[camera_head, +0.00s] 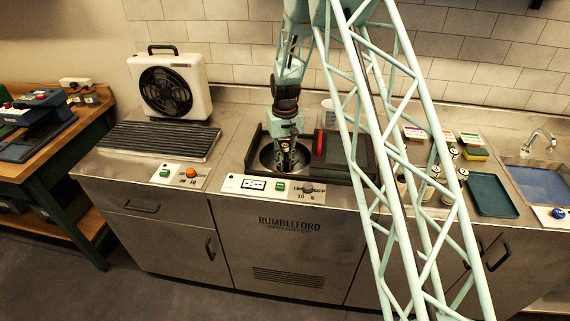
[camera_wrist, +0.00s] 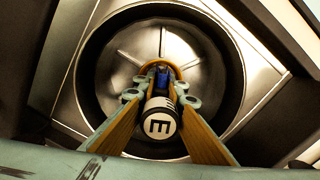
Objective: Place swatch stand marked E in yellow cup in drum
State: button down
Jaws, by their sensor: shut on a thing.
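The swatch stand marked E (camera_wrist: 159,127) shows its white, black-lettered end toward the wrist camera. My gripper (camera_wrist: 161,98) is shut on it, one finger on each side. The stand points down into the round metal drum (camera_wrist: 97,62). A yellow-orange arc (camera_wrist: 159,64), perhaps the rim of the yellow cup, curves around the stand's far end, with something blue inside it. I cannot tell whether the stand touches the cup or the drum floor. In the head view my gripper (camera_head: 285,158) reaches down into the drum (camera_head: 265,158); the stand is too small to make out there.
A dark lid with a red part (camera_head: 319,142) stands right of the drum. A white fan (camera_head: 170,85) and ribbed rack (camera_head: 160,140) are at left. A green tray (camera_head: 493,194) and sink (camera_head: 540,182) are at right. Several small bottles stand behind my lattice arm.

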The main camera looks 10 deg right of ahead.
aim_at(285, 151)
jog(key=shift+f, duration=0.5)
dwell(0.8)
jog(key=c, duration=2.6)
grip_release()
jog(key=o, duration=0.5)
jog(key=shift+c, duration=0.2)
jog(key=shift+r, duration=0.15)
jog(key=shift+r+p, duration=1.1)
jog(key=shift+r, duration=2.25)
